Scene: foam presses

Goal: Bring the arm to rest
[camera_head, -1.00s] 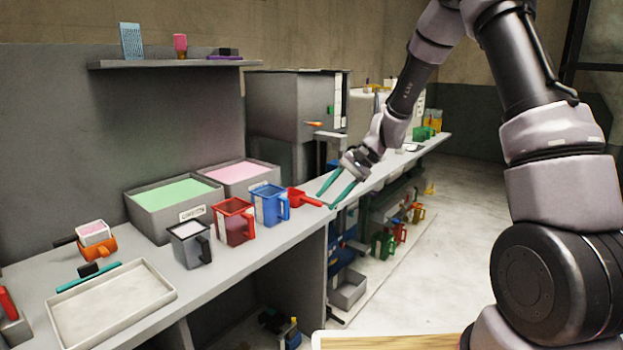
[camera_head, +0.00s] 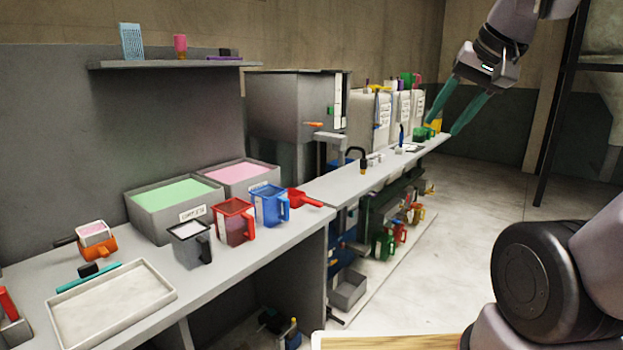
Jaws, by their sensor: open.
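My gripper (camera_head: 447,122) is at the upper right of the view, held up in the air on my raised arm. Its two teal fingers are spread apart and point down to the left, with nothing between them. In the picture the fingers overlap the far end of the bench, and they appear clear of it. My arm runs out of the top edge of the view, so its middle links are hidden. A lower part of my arm (camera_head: 525,285) shows at the lower right.
The grey bench (camera_head: 265,240) carries a red jug (camera_head: 233,222), a blue jug (camera_head: 270,205), a grey jug (camera_head: 190,243), a red scoop (camera_head: 303,198), a bin of green material (camera_head: 172,195) and a tray (camera_head: 112,305). The floor (camera_head: 470,215) to the right is open.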

